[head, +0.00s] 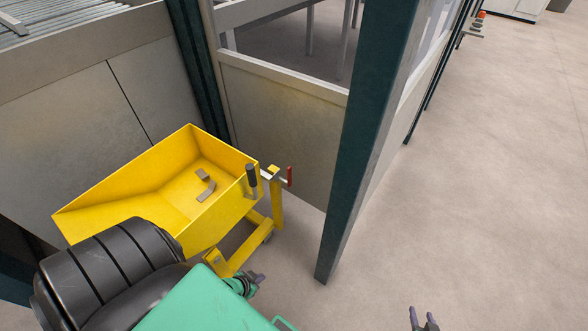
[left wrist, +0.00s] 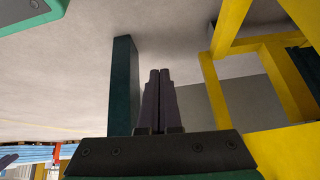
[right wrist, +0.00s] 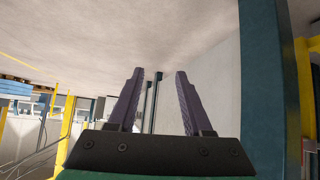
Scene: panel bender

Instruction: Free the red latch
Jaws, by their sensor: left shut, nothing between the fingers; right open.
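The red latch (head: 290,176) is a small upright red handle on a metal bar at the right end of the yellow tipping cart (head: 110,205). A dark upright grip (head: 251,180) stands just left of it. My left gripper (head: 260,277) is shut and empty, low in front of the cart and well below the latch, apart from it. In the left wrist view its fingers (left wrist: 160,75) are together, with yellow cart frame to the right. My right gripper (head: 423,316) is open and empty at the bottom edge, far right of the latch; its fingers (right wrist: 158,75) are spread.
A dark teal post (head: 365,130) stands right of the cart. Grey enclosure panels (head: 275,130) rise behind it. Two bent metal pieces (head: 206,187) lie in the cart's bin. The floor (head: 490,180) to the right is clear.

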